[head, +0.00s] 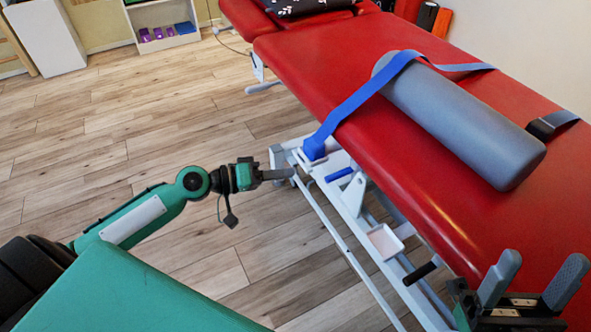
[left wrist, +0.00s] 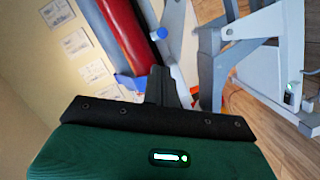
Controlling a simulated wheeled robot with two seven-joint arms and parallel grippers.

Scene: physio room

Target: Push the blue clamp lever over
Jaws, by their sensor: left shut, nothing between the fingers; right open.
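A short blue lever (head: 338,174) lies on the pale metal frame under the red couch's near edge. A blue block (head: 314,148) sits just behind it, at the lower end of the blue strap (head: 365,95). My left gripper (head: 290,174) is shut and empty, its tip by the frame's left end, left of the lever and apart from it. In the left wrist view its dark shut fingers (left wrist: 157,85) point toward the couch and frame; small blue parts show beside them, but I cannot tell which is the lever. My right gripper (head: 533,283) is open at the lower right.
A grey roll (head: 460,120) lies strapped on the red couch (head: 400,185). A small white tray (head: 384,240) and a black-gripped handle (head: 422,272) are on the frame nearer me. The wooden floor (head: 110,135) left of the couch is clear; a white shelf (head: 165,25) stands behind.

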